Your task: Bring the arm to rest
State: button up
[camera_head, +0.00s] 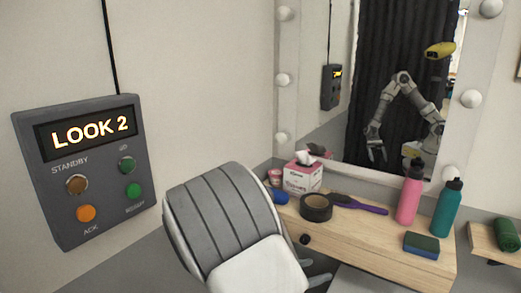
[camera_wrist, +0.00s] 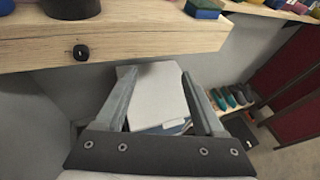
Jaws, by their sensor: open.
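My gripper (camera_wrist: 158,80) is open in the wrist view, with its two grey fingers apart and nothing held between them. It hangs in front of and below the wooden counter (camera_wrist: 120,42). In the head view, my grey and white arm covers the lower middle, and part of my gripper (camera_head: 314,272) shows just beyond it, by the counter's left front. The arm's reflection shows in the mirror (camera_head: 340,110), bent with the gripper pointing down. Most of the real gripper is hidden by the arm in the head view.
The counter holds a tissue box (camera_head: 302,177), black tape roll (camera_head: 316,207), purple brush (camera_head: 360,205), pink bottle (camera_head: 409,197), teal bottle (camera_head: 446,209) and sponge (camera_head: 421,244). A wall panel (camera_head: 88,168) reads "LOOK 2". A pale box (camera_wrist: 158,98) stands below the gripper; shoes (camera_wrist: 230,97) sit right.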

jog(key=s+d+r+m+g+y, duration=0.55)
jog(key=s+r+m, duration=0.35)
jog(key=s+m, duration=0.45)
jog(key=s+a+r+m+t+y, duration=0.1)
jog(key=s+a+r+m+y, duration=0.1)
jog(key=s+r+m, duration=0.3)
jog(key=s+a+r+m+t+y+p, duration=0.1)
jog(key=s+a+r+m+t+y, duration=0.1)
jog(key=m, duration=0.5)
jog(key=s+a+r+y, duration=0.1)
jog(key=s+r+y, duration=0.1)
jog(key=s, duration=0.1)
jog(key=shift+s+r, duration=0.2)
jog(key=shift+r, duration=0.2)
